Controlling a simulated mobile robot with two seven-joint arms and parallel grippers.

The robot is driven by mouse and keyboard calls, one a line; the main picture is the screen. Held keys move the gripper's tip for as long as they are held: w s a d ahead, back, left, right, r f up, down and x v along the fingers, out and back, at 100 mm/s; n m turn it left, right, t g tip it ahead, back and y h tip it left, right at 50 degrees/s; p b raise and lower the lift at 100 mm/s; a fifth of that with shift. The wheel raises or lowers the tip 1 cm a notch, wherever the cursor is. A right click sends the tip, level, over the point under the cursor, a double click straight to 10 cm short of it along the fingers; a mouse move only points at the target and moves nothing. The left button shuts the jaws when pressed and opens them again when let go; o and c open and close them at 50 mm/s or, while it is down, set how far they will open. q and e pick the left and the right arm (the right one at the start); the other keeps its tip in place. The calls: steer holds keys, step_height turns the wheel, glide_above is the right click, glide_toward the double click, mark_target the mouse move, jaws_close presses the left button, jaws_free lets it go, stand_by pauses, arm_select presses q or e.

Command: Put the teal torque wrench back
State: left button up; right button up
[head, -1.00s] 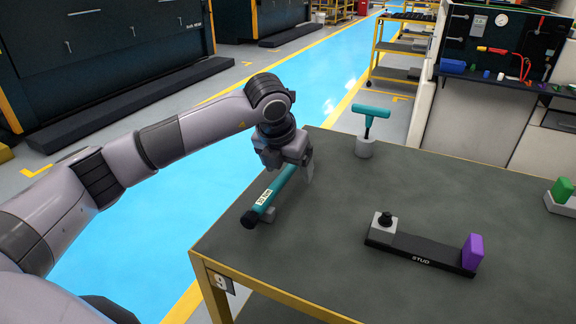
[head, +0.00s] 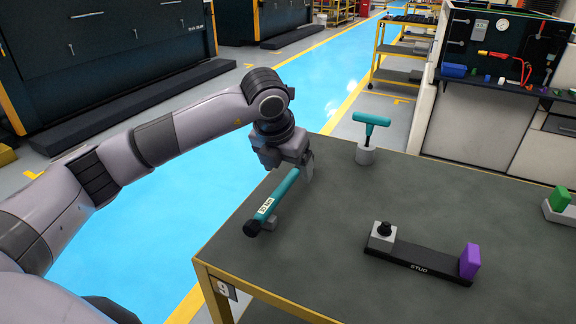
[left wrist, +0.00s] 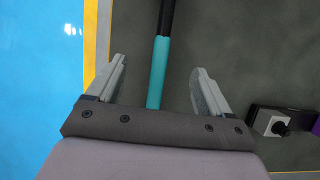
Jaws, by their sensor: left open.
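The teal torque wrench (head: 276,199) lies near the table's left edge, with a white label and a black near end. A small grey support (head: 271,222) shows under it. My left gripper (head: 300,172) is over the wrench's far part, which it partly hides. In the left wrist view, the open fingers (left wrist: 160,72) stand either side of the wrench's teal shaft (left wrist: 158,75), with gaps on both sides. I cannot tell the height between fingers and wrench. My right gripper is not in view.
A teal T-handle tool (head: 371,119) stands in a grey holder (head: 365,154) at the back. A black STUD board (head: 420,263) with a grey block and a purple block (head: 470,261) lies to the right. A green block (head: 561,197) is at the right edge. The table's middle is clear.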

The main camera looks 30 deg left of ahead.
arm_select(q)
steer(key=shift+p+v, duration=0.65)
steer(key=shift+v, duration=0.65)
steer(key=v, duration=0.7)
